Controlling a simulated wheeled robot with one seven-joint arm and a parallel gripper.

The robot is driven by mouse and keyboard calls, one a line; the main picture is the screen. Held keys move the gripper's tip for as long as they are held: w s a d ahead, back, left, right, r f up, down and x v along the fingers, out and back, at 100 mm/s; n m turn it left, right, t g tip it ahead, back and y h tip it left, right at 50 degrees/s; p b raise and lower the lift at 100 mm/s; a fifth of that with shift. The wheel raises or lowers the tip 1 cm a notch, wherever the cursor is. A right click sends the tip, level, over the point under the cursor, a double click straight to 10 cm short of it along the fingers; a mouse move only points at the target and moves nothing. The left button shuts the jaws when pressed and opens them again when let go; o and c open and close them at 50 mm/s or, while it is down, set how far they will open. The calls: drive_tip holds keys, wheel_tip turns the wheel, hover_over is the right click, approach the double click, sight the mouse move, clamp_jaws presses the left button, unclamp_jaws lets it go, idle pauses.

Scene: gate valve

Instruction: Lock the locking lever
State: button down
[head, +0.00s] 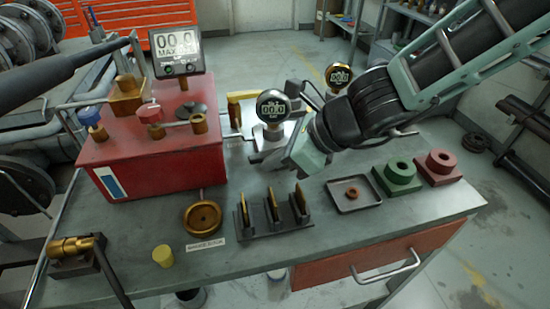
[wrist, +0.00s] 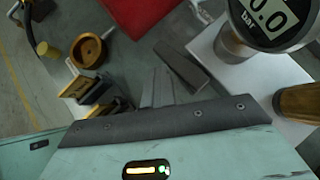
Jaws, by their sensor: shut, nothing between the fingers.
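My gripper (head: 300,153) is over the middle of the bench, beside the round digital gauge (head: 272,107), and points down and left. In the wrist view its narrow grey fingers (wrist: 161,86) are close together, with nothing seen between them. A dark flat bar (wrist: 184,66) lies just beyond the fingers, next to a white plate; whether they touch is unclear. I cannot tell for sure which of these is the locking lever.
A red pump box (head: 150,155) with a digital display (head: 177,50) stands at the left. A black rack (head: 275,215), a brass bowl (head: 203,218), a tray (head: 355,193), a green block (head: 397,177) and a red block (head: 438,167) line the front.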

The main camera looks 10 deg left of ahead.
drive_tip(key=shift+d+r, duration=0.1)
drive_tip(key=p+v, duration=0.6)
drive_tip(key=v, duration=1.1)
drive_tip(key=shift+p, duration=0.35)
drive_tip(key=shift+s+r, duration=0.1)
drive_tip(key=s+d+r+n+h+p, duration=0.3)
drive_tip(key=s+n, duration=0.4)
drive_tip(key=n, duration=0.6)
drive_tip(key=s+d+r+n+h+p, duration=0.3)
drive_tip(key=s+d+n+h+p, duration=0.2)
drive_tip(key=n, duration=0.8)
drive_tip(key=shift+s+d+g+p, duration=0.35)
drive_tip(key=shift+s+d, duration=0.6)
drive_tip(key=shift+d, duration=0.65)
drive_tip(key=shift+r, duration=0.1)
